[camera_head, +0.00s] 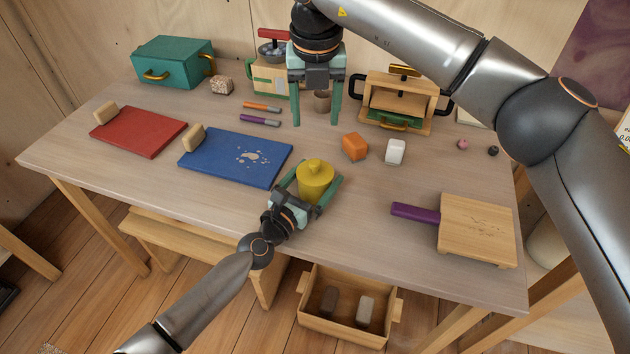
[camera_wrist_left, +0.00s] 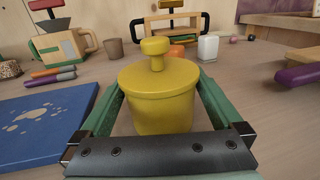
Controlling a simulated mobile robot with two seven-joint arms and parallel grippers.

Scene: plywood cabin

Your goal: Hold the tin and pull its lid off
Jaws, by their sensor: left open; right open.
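The yellow tin (camera_head: 314,188) stands upright on the table near its front edge, with its knobbed yellow lid (camera_head: 315,170) on top. In the left wrist view the tin (camera_wrist_left: 160,112) and its lid (camera_wrist_left: 158,75) fill the middle. My left gripper (camera_head: 322,179) is low at the table, open, with one green finger on each side of the tin. In the left wrist view a gap shows at least partly between fingers and tin; contact is unclear. My right gripper (camera_head: 318,120) is open and empty, pointing down above the back of the table, behind the tin.
A blue board (camera_head: 225,165) lies left of the tin, a red board (camera_head: 140,131) farther left. An orange block (camera_head: 355,146) and a white block (camera_head: 395,152) stand behind right. A wooden board with a purple handle (camera_head: 478,229) lies right. A wooden press (camera_head: 400,102) stands at the back.

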